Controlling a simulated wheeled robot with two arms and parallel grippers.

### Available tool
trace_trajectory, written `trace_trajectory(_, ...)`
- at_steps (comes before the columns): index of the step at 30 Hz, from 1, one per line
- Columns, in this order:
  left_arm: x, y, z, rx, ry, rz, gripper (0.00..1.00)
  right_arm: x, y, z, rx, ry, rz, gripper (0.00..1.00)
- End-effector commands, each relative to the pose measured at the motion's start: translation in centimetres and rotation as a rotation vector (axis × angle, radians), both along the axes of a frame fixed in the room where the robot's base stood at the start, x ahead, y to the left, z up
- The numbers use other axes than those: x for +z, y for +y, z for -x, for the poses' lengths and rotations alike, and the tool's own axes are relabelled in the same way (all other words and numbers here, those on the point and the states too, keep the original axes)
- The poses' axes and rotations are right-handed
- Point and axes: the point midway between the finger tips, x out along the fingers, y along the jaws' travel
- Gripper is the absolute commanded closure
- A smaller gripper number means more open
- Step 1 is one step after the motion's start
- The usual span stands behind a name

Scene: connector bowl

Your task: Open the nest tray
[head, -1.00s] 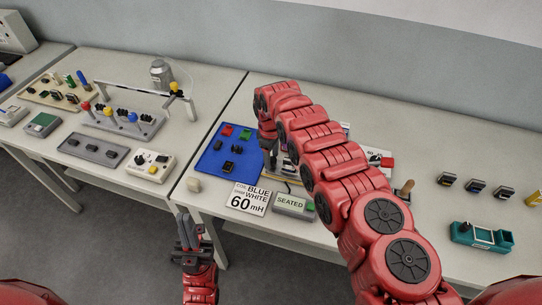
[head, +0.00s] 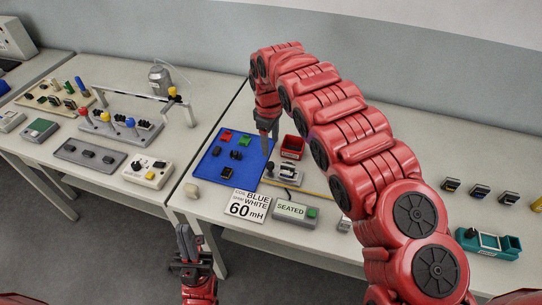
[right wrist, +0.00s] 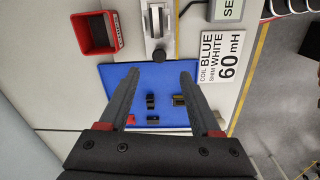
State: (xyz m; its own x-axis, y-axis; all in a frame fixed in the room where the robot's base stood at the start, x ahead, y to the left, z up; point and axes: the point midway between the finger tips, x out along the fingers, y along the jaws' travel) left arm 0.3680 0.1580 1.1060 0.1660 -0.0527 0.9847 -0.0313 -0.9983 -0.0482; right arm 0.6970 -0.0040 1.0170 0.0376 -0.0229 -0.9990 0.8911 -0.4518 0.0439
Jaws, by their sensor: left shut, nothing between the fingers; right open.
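A grey metal fixture (head: 284,174) with a pale block in its middle stands beside the blue mat; it looks like the nest, but I cannot tell whether its tray is in or out. It shows at the top of the right wrist view (right wrist: 158,48), with a round dark knob at its lower end. My right gripper (head: 267,133) is open and empty above the blue mat (head: 208,166), pointing down. Its spread fingers show in the right wrist view (right wrist: 160,78), apart from the fixture. My left gripper (head: 184,238) is shut and empty, in front of the table edge.
Several small parts lie on the mat. A red bin (head: 293,147) stands behind the fixture. A "COIL BLUE, SHIM WHITE, 60 mH" card (head: 246,205) and a "SEATED" box (head: 292,211) stand in front. A teal holder (head: 487,242) is far right; my right arm covers some table.

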Motion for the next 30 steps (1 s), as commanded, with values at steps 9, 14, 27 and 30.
trace_trajectory(9,-0.4,0.0,0.0,0.0,-0.001,0.0,1.0,5.1,0.1,0.0,-0.001,-0.006,-0.004,0.35)
trace_trajectory(14,-0.9,0.0,0.0,0.0,-0.001,0.0,1.0,6.9,0.2,0.2,-0.001,-0.003,-0.002,0.35)
trace_trajectory(27,-1.0,0.0,0.0,0.0,-0.001,0.0,1.0,7.7,0.1,0.2,-0.002,-0.003,-0.001,0.35)
trace_trajectory(30,-1.0,0.0,0.0,0.0,-0.001,0.0,1.0,7.7,0.1,0.2,-0.001,-0.003,-0.001,0.35)
